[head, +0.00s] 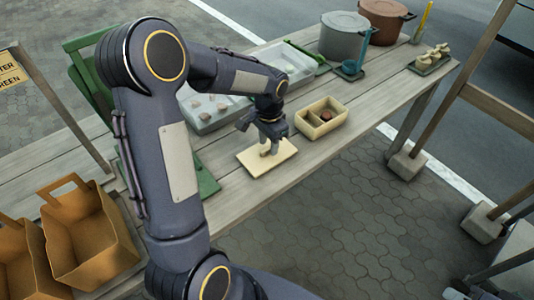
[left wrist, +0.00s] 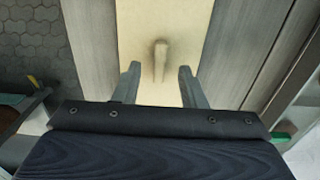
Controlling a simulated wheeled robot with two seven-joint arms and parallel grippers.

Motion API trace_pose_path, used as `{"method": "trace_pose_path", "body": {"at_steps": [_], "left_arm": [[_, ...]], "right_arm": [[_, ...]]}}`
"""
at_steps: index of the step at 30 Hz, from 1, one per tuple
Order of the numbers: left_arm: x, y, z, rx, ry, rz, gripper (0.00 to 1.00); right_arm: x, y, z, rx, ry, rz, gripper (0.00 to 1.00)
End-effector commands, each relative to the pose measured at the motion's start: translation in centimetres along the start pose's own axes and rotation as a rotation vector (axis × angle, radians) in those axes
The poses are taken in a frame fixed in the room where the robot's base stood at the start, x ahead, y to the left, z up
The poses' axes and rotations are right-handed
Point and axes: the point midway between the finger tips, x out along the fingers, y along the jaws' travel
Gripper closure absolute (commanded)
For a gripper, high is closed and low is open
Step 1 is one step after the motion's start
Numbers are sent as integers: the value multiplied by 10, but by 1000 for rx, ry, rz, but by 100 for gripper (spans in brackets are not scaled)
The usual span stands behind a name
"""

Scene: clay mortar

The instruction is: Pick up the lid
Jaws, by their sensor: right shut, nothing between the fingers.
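The lid (head: 252,163) is a flat cream rectangle lying on the wooden table near its front edge, with a small raised handle in its middle. In the left wrist view the lid (left wrist: 160,20) and its handle (left wrist: 160,60) lie straight ahead. My left gripper (head: 268,148) is directly above the lid, pointing down. In the wrist view its fingers (left wrist: 159,75) are open, one on each side of the handle, with a gap on both sides. My right gripper (head: 468,290) shows only partly at the bottom right edge, away from the table, and is shut and empty.
A cream divided box (head: 322,117) with a reddish-brown piece inside stands right of the lid. A grey tray (head: 213,122) is behind it. Pots (head: 344,35) stand at the far end. Brown paper bags (head: 85,250) are at the left. Wooden posts (head: 440,80) rise at the right.

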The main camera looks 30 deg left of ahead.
Motion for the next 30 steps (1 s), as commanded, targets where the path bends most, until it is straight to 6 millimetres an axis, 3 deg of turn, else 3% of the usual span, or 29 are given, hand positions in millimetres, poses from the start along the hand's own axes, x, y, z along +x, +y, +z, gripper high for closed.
{"method": "trace_pose_path", "body": {"at_steps": [3, 11, 19, 30], "left_arm": [[11, 1, 0, 0, -1, 2, 63], [12, 1, 0, -1, 1, 1, 64], [12, 1, 0, 0, 1, 1, 99], [10, 0, 0, 0, 2, 0, 100]], "right_arm": [[1, 0, 0, 0, 0, 0, 100], [1, 0, 0, 0, 0, 0, 100], [1, 0, 0, 0, 0, 0, 100], [0, 0, 0, 0, 0, 0, 100]]}}
